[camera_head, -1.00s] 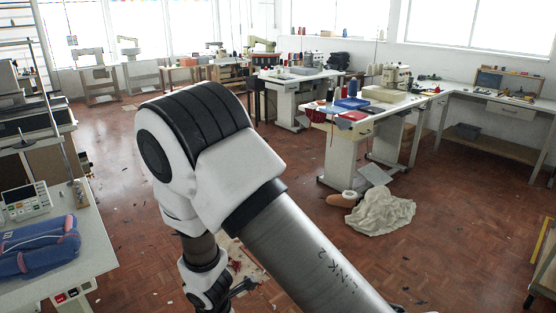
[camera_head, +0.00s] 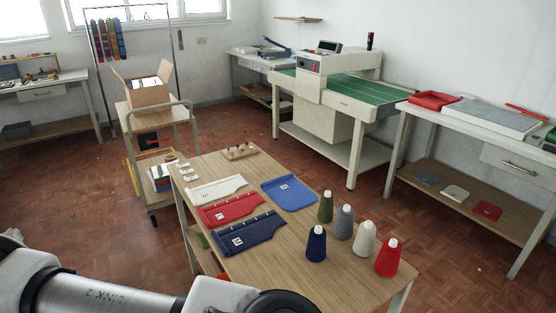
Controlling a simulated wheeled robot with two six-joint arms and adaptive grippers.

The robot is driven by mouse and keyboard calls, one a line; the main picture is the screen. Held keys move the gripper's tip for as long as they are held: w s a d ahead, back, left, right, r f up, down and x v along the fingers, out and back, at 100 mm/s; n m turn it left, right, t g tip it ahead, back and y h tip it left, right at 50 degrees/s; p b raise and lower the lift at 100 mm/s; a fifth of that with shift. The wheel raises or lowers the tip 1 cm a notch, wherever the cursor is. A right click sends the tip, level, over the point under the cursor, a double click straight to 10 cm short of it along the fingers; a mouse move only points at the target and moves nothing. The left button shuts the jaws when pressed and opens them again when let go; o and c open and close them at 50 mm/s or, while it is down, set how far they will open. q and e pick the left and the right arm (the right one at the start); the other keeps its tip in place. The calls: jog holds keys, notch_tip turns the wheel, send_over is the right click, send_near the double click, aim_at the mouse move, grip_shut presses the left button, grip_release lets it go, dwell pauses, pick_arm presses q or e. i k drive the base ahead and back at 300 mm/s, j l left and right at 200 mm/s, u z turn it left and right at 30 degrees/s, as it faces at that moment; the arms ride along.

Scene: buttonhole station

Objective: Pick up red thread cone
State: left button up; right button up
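The red thread cone (camera_head: 388,258) stands upright near the right edge of a wooden table (camera_head: 290,240). A white cone (camera_head: 364,242) stands just behind it to the left. A navy cone (camera_head: 316,244), a grey cone (camera_head: 343,222) and an olive cone (camera_head: 325,207) stand close by on the same table. One of my arms crosses the bottom left of the view, in front of the table. Neither gripper is in the frame.
A trolley with a cardboard box (camera_head: 148,92) stands behind left. A green-belted machine (camera_head: 345,100) and a side bench (camera_head: 470,125) stand behind right.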

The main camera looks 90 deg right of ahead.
aim_at(387, 263)
jog(key=k+j+z, duration=0.15)
jog(key=z, duration=1.35)
